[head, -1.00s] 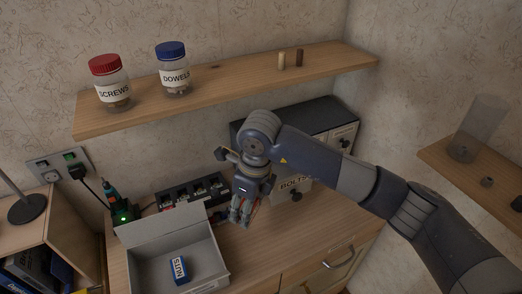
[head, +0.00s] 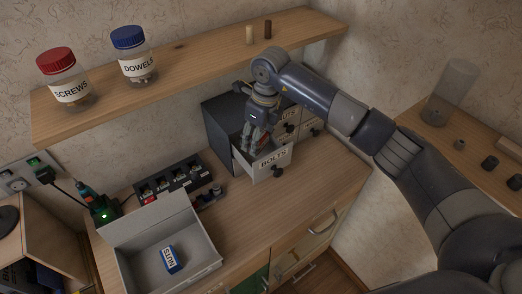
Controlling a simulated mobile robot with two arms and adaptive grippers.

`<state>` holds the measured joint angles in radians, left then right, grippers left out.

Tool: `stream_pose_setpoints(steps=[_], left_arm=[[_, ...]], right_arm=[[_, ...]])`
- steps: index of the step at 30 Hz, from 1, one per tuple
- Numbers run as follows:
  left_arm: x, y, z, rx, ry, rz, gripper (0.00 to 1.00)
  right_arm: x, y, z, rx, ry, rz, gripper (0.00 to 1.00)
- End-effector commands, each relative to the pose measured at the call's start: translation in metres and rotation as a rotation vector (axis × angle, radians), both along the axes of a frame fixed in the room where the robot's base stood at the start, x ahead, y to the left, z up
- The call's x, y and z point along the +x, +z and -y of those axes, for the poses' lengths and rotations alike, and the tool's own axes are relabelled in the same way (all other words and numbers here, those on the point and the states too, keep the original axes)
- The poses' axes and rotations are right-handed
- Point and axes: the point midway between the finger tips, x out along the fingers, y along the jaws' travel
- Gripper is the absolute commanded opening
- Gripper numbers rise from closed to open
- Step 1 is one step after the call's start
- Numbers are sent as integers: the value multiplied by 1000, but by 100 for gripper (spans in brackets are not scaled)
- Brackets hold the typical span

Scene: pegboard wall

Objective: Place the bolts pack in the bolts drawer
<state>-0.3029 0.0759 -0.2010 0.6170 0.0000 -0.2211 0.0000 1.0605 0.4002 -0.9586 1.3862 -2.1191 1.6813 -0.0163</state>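The bolts drawer (head: 275,161), labelled BOLTS, is pulled out of a dark cabinet (head: 218,120) on the workbench. My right gripper (head: 255,147) points down over the drawer's opening, with its fingertips at or just inside it, behind the labelled front. The fingers look close together, but I cannot tell whether they hold anything. I cannot make out a bolts pack; it may be hidden by the fingers or the drawer front. My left gripper is not in view.
An open grey box (head: 211,262) holds a blue NUTS pack (head: 171,259). A black rack (head: 176,184) and a small dark tool (head: 208,197) lie beside it. A shelf above carries the screws jar (head: 66,80) and dowels jar (head: 133,56). The bench right of the drawer is clear.

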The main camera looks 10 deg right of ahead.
Motion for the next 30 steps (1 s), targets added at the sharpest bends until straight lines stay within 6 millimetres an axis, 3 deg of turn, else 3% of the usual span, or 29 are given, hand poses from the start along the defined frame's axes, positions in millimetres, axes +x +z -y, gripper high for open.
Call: stream_pose_setpoints(steps=[2,5,11,19,30], left_arm=[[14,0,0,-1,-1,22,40],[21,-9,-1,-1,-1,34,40],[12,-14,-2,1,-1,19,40],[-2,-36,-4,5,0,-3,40],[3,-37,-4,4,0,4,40]], right_arm=[[8,0,14,0,-4,1,24],[7,-18,13,1,1,-1,24],[8,-28,12,1,1,2,24],[7,-69,12,2,-1,-1,24],[7,-72,12,0,0,1,24]])
